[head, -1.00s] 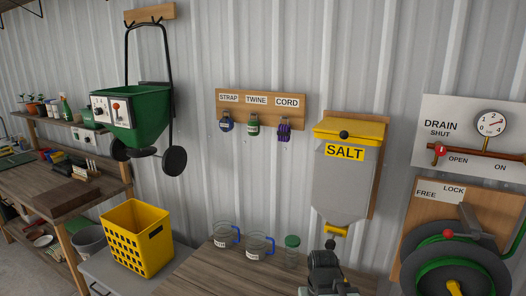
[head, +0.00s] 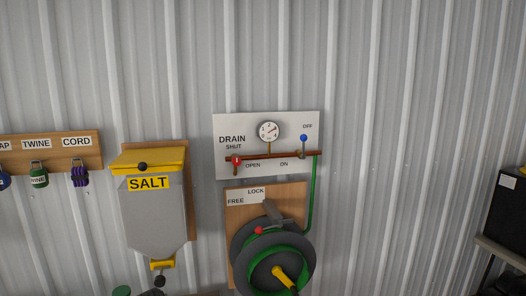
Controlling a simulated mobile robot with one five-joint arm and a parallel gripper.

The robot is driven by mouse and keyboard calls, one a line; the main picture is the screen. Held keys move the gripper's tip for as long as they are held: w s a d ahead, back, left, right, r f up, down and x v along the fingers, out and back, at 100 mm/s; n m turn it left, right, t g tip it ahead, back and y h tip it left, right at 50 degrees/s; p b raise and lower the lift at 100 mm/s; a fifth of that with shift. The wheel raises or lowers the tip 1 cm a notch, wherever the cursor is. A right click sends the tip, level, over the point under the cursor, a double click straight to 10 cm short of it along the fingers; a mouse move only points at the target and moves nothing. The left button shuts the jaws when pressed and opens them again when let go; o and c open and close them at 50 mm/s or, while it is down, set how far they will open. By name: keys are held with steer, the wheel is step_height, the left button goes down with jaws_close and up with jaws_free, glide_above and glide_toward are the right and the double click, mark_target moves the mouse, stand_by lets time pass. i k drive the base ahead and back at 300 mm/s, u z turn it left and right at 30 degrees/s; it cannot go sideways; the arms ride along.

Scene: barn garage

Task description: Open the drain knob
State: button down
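The drain knob (head: 237,160) is a small red handle at the left end of a brown pipe (head: 270,156) on a white wall panel (head: 290,125). The word DRAIN is above it, with SHUT just over the knob and OPEN to its right. The red handle stands upright under SHUT, as far as its small size shows. My gripper is not in view.
On the same panel are a round gauge (head: 269,131) and a blue lever (head: 303,139) under OFF. A hose reel (head: 240,255) with a red-knobbed lever hangs just below. A salt bin (head: 155,215) is to the left. A dark cabinet (head: 508,215) stands far right.

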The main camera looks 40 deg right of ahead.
mark_target(236, 161)
steer(key=u, duration=1.7)
steer(key=k, duration=1.5)
steer(key=z, duration=0.3)
steer(key=i, duration=1)
